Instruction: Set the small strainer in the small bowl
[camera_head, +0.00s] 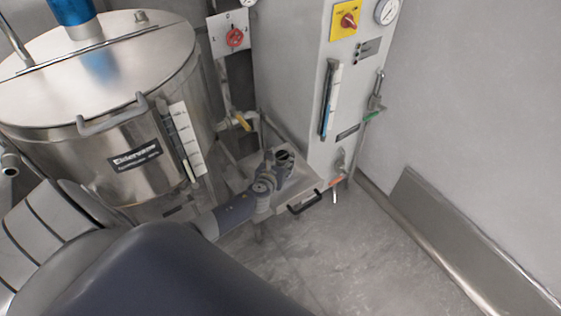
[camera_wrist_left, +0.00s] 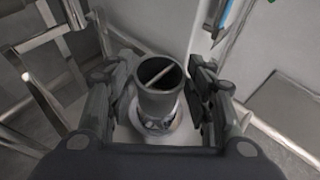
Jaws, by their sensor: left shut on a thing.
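My left gripper (camera_head: 280,166) is beside the panel's lower left, at the metal stand. In the left wrist view its two fingers are on either side of a grey, open-topped cylinder (camera_wrist_left: 158,104) with a thin bar across its mouth. The gripper is shut on this cylinder. A shiny round metal piece (camera_wrist_left: 160,126) shows under the cylinder; I cannot tell whether they touch. I cannot identify the small strainer or the small bowl for certain. My right gripper is not in view.
A large lidded steel vat (camera_head: 95,150) stands to the left. A white control panel (camera_head: 345,110) with a gauge and switch rises behind my gripper. A black handle (camera_head: 304,203) is at the stand's front. The grey floor (camera_head: 370,265) at the right front is clear.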

